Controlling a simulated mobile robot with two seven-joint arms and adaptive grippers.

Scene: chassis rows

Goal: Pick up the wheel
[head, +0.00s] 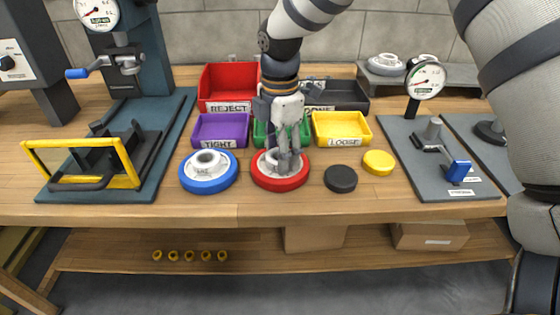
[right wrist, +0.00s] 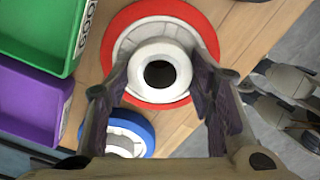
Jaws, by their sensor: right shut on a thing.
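A red-rimmed wheel (head: 281,182) with a raised white hub is at the bench's front middle. It also shows in the right wrist view (right wrist: 206,32). My right gripper (head: 284,160) points down over it. Its fingers (right wrist: 164,88) are shut on the white hub, one on each side, and partly hide the hub in the head view. The wheel appears to be at bench level; I cannot tell whether it touches. A blue-rimmed wheel (head: 208,184) with a white hub lies just to the left. It also shows in the right wrist view (right wrist: 143,125). My left gripper is not in view.
Behind stand bins: red REJECT (head: 228,82), purple TIGHT (head: 221,128), green (head: 260,137), yellow LOOSE (head: 342,127) and a dark one (head: 350,97). A black disc (head: 340,180) and yellow disc (head: 379,161) lie to the right. Gauge fixtures stand on both sides.

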